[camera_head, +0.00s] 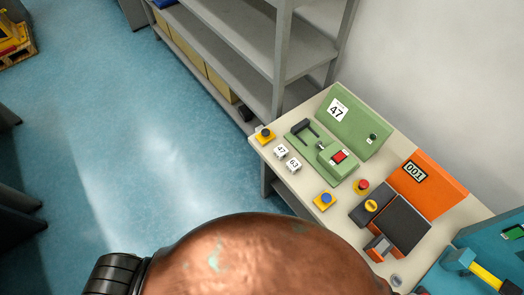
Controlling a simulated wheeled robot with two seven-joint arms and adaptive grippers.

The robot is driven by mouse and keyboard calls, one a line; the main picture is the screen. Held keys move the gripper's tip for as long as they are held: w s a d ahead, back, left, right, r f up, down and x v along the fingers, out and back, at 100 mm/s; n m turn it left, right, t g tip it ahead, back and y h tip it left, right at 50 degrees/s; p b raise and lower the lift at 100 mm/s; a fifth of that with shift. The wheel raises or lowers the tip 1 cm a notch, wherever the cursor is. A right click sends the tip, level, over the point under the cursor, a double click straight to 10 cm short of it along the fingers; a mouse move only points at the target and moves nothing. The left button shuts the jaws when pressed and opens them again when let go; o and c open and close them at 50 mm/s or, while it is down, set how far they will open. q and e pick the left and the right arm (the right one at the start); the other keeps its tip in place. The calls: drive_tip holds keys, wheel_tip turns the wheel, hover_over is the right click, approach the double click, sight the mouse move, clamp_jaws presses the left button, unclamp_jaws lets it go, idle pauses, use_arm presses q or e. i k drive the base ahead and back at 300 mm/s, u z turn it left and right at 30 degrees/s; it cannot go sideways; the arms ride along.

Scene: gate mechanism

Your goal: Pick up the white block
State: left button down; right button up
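One white block (281,151) is marked 47. The other white block (293,165), a little nearer, looks marked 63. Neither of my grippers is in view, and nothing touches the blocks.
A green device (318,150) with a black handle and red square sits beside the blocks, before a green panel (360,122) labelled 47. An orange device (428,187) stands right. A grey shelf (225,60) stands behind; open blue floor lies left.

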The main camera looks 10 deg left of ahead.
sight(281, 152)
drive_tip(key=z, duration=0.15)
drive_tip(key=k, duration=0.55)
drive_tip(key=z, duration=0.6)
drive_tip(key=k, duration=0.65)
drive_tip(key=u, duration=0.6)
drive_tip(key=i, duration=0.7)
drive_tip(key=u, duration=0.4)
